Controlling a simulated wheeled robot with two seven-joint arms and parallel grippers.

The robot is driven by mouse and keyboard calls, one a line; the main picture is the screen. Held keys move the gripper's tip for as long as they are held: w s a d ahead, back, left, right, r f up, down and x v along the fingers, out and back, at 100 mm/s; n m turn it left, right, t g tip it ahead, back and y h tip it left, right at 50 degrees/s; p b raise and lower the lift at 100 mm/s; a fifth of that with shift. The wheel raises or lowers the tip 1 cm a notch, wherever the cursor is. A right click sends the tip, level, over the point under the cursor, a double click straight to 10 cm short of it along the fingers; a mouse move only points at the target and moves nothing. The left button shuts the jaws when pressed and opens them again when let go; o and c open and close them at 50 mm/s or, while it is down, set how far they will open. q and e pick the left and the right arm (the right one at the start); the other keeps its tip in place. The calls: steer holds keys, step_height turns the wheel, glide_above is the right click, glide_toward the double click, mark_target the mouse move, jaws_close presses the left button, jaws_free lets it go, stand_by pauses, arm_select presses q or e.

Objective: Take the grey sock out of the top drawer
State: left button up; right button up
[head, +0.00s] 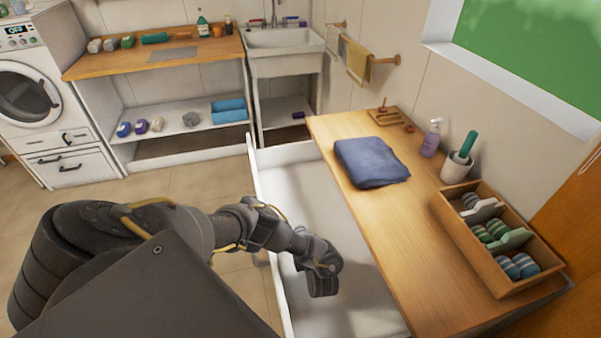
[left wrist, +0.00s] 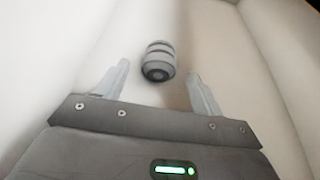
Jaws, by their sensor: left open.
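The top drawer (head: 310,190) is pulled open at the left of the wooden-topped cabinet. In the left wrist view, a rolled grey sock (left wrist: 158,59) with darker stripes lies on the white drawer floor. My left gripper (left wrist: 156,76) is open, with its fingertips on either side of the near end of the sock and not visibly touching it. In the head view my left gripper (head: 323,282) reaches down into the drawer, and the sock does not show there. My right gripper is not in view.
A wooden box (head: 505,283) on the cabinet top holds rolled grey, green and blue socks between dividers. A folded blue cloth (head: 372,163) lies near the drawer side. White drawer walls surround my left gripper.

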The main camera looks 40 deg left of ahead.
arm_select(q)
steer(key=b+x, duration=0.1)
steer(key=x, duration=0.1)
steer(key=shift+w+a+f+b, duration=0.15)
steer(key=shift+a+f+b, duration=0.05)
steer(key=shift+f+b, duration=0.2)
steer(key=shift+w+a, duration=0.15)
steer(key=shift+r, duration=0.1)
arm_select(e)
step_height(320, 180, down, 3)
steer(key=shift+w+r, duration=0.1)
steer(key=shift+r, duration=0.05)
arm_select(q)
steer(key=c, duration=1.1)
steer(key=shift+o, duration=0.2)
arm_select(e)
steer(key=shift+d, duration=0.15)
arm_select(q)
steer(key=shift+r, duration=0.1)
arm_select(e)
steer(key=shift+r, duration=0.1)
